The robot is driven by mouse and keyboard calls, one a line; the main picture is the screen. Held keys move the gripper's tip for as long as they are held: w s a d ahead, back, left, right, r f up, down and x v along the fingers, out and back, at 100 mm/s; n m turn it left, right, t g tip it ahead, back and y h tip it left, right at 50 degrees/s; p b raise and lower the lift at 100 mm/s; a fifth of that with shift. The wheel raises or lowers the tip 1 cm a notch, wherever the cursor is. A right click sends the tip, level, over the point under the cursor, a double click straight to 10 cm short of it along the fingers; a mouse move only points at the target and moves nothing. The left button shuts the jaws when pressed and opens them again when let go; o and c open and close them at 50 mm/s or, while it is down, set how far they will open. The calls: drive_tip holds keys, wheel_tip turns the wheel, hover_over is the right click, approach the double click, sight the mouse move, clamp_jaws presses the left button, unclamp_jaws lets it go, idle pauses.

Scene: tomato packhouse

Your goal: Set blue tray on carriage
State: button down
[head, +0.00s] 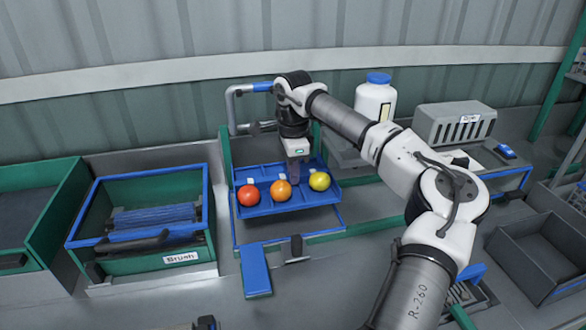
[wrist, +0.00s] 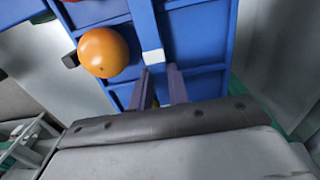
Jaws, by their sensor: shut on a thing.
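The blue tray (head: 265,207) holds a red tomato (head: 248,195), an orange tomato (head: 281,190) and a yellow tomato (head: 319,181) in a row, apart from each other. My gripper (head: 294,178) points down at the tray's middle, behind the orange tomato, and is shut on the tray. In the wrist view the two fingers (wrist: 160,88) are close together by a white tab on the tray (wrist: 153,57); the exact grip spot is hidden. The tray is over a green-and-blue frame (head: 318,236), which looks like the carriage. I cannot tell whether they touch.
A green bin with blue rim labelled Brush (head: 208,225) stands at left. A white bottle (head: 376,103) and grey vented box (head: 455,124) stand behind right; a dark bin (head: 540,255) is far right.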

wheel_tip(320, 180, down, 4)
drive_tip(key=b, duration=0.3)
drive_tip(key=shift+f, duration=0.2)
drive_tip(key=shift+f+b, duration=0.6)
drive_tip(key=shift+f, duration=1.25)
drive_tip(key=c, duration=1.3)
unclamp_jaws()
drive_tip(key=shift+c, duration=1.4)
drive_tip(key=shift+r, duration=0.1)
drive_tip(key=shift+r+p, duration=2.4)
drive_tip(key=shift+r, duration=1.05)
